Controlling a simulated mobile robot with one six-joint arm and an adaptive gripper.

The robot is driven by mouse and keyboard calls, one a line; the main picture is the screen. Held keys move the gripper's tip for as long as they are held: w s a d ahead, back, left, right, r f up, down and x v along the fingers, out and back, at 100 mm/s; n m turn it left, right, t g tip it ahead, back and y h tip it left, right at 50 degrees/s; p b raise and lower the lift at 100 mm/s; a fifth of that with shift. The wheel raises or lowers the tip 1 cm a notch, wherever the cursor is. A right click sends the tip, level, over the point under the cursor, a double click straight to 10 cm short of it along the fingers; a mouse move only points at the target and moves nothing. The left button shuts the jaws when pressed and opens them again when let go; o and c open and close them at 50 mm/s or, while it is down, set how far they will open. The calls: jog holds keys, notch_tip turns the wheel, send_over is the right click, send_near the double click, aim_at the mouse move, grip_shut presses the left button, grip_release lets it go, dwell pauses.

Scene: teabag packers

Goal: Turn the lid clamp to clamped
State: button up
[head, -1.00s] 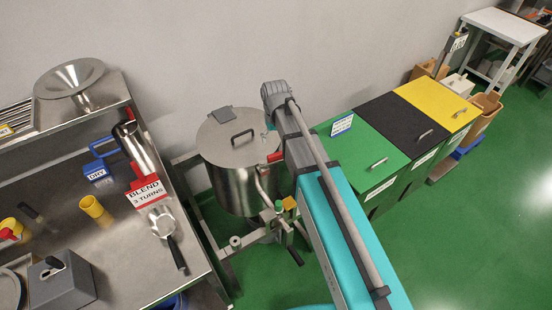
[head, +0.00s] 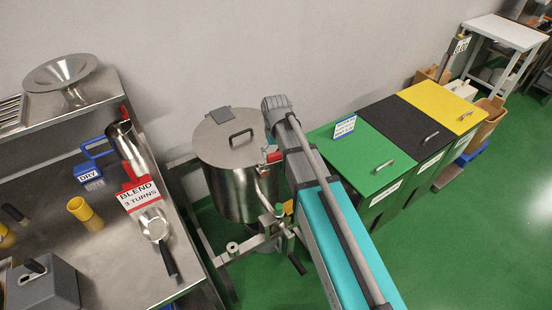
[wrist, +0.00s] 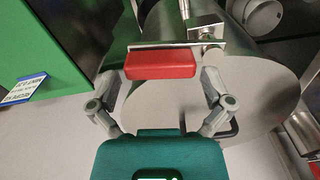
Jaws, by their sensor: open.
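The lid clamp (wrist: 185,45) is a metal bar with a red grip (wrist: 160,65), near the rim of the round steel drum lid (wrist: 250,85). In the head view the red grip (head: 274,157) shows at the right edge of the drum's lid (head: 230,137), partly behind my arm. My gripper (wrist: 162,82) is open in the wrist view, with one finger on each side of the red grip. Whether the fingers touch it cannot be told. In the head view my gripper's fingers are hidden by the arm.
The steel drum (head: 232,190) hangs in a grey frame with a crank below. A steel bench (head: 110,250) with scoops and a "BLEND 3 TURNS" sign (head: 138,195) stands at left. Green (head: 350,160), black and yellow bins stand at right. Green floor is free at lower right.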

jog(key=shift+f+b, duration=0.35)
jog(key=shift+f, duration=0.2)
jog(key=c, duration=1)
